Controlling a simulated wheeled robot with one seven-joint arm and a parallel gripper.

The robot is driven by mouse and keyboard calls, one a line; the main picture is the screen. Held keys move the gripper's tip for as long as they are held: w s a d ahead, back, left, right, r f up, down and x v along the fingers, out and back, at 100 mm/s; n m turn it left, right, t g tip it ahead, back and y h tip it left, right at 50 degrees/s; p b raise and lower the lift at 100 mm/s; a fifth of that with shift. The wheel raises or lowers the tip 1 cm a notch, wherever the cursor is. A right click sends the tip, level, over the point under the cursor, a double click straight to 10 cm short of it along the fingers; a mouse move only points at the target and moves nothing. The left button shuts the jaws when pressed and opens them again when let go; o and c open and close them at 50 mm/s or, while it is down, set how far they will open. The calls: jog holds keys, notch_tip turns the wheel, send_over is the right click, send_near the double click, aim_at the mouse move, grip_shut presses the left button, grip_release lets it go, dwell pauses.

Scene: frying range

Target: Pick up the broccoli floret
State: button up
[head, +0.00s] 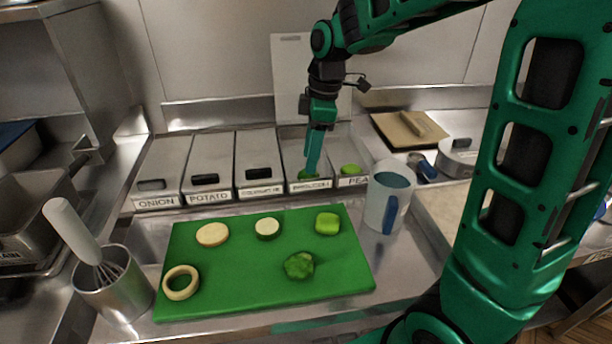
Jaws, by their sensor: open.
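A dark green, bumpy broccoli floret (299,265) lies on the front right part of the green cutting board (230,290). My gripper (312,167) points down into the fourth bin (309,185) from the left, behind the board and well away from that floret. A small green piece (302,174) shows at the fingertips in that bin. The fingers partly hide it, so I cannot tell whether they touch it. The jaws are open, though the fingers overlap from this angle.
The board also holds an onion ring (181,282), a potato slice (212,234), a pale round slice (267,227) and a light green piece (327,223). A jug (386,200) stands at the right, a whisk pot (114,288) at the left. A lighter green piece (350,169) lies in the rightmost bin.

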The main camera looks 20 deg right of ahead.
aim_at(308, 176)
jog(key=f, duration=0.4)
jog(key=shift+a, duration=0.2)
jog(key=shift+c, duration=0.2)
jog(key=c, duration=0.4)
